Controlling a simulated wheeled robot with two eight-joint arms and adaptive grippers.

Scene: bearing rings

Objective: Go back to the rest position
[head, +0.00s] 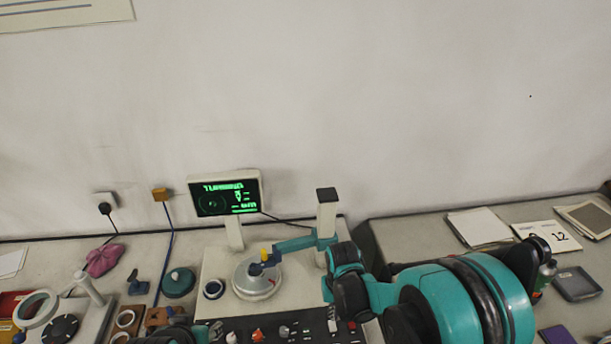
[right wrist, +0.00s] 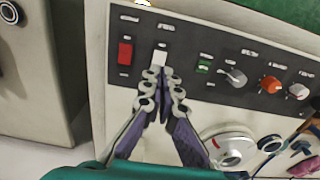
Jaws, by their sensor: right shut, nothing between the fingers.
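My right gripper (right wrist: 162,88) shows in the right wrist view. Its two fingers are shut with nothing between them. The fingertips are close to the white rocker switch (right wrist: 160,58) on the black control panel (right wrist: 215,62); I cannot tell whether they touch it. In the head view my right arm reaches in from the lower right, over the right part of the instrument, and its fingertips cannot be made out. The white switch (head: 332,326) shows there on the panel, beside the red switch (head: 352,325). My left gripper's fingers are not visible.
The instrument has a round table (head: 250,284), a post (head: 327,215) with a teal arm, and a lit display (head: 225,196). A ring stand (head: 90,290), a teal disc (head: 178,282) and a pink cloth (head: 104,259) are at left. A grey tray (head: 577,284) lies at right.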

